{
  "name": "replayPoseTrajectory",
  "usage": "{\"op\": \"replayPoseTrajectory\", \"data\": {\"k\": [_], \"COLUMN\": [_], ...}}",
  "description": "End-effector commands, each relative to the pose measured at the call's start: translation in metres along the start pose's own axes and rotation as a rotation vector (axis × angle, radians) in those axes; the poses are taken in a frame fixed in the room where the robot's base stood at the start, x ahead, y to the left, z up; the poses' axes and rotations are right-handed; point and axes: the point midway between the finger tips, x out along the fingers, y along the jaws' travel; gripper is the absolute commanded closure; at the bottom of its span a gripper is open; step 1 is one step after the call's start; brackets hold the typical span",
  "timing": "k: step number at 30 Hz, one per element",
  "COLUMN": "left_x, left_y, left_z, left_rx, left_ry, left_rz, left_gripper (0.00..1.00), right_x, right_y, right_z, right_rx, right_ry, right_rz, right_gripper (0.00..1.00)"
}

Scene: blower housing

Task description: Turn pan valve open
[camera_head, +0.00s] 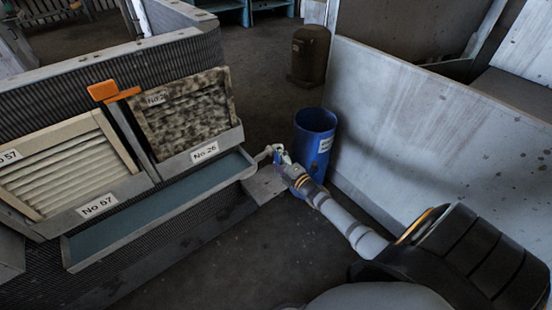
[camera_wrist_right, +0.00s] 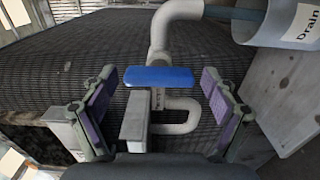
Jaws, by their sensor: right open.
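The pan valve's blue handle (camera_wrist_right: 158,77) lies crosswise over a pale pipe (camera_wrist_right: 159,38) in the right wrist view. My right gripper (camera_wrist_right: 158,88) is open, with one purple-padded finger on each side of the handle and a gap at both ends. In the head view my right gripper (camera_head: 281,158) is at the right end of the long drain pan (camera_head: 160,212), close to the pipe fittings. It covers much of the valve there. My left gripper is in neither view.
A blue drum (camera_head: 315,132) stands just beyond my right gripper; its "Drain" label (camera_wrist_right: 306,23) shows in the wrist view. A grey panel (camera_head: 430,130) stands to the right. Filters labelled No 57 (camera_head: 65,165) and No 26 (camera_head: 185,112) stand behind the pan, near an orange handle (camera_head: 108,91).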

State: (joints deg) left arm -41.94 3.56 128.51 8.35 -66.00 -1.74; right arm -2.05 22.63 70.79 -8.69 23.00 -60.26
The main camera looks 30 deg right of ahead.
Motion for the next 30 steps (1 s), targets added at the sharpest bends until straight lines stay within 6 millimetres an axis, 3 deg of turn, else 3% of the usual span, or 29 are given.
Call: {"op": "replayPoseTrajectory", "data": {"k": [8, 21, 25, 30], "left_x": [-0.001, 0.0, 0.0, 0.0], "left_y": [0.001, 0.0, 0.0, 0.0], "left_z": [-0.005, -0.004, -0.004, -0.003], "left_rx": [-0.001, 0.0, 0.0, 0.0], "left_ry": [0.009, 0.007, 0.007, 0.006], "left_rz": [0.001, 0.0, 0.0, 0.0], "left_gripper": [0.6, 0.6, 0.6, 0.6], "right_x": [-0.006, -0.101, -0.115, -0.12], "right_y": [0.0, -0.001, 0.0, 0.0], "right_z": [0.0, -0.001, 0.0, 0.0], "right_rx": [0.001, 0.001, 0.0, 0.001], "right_ry": [0.0, 0.002, 0.001, 0.0], "right_rz": [0.0, -0.002, -0.001, 0.001], "right_gripper": [0.13, 0.13, 0.13, 0.13]}}
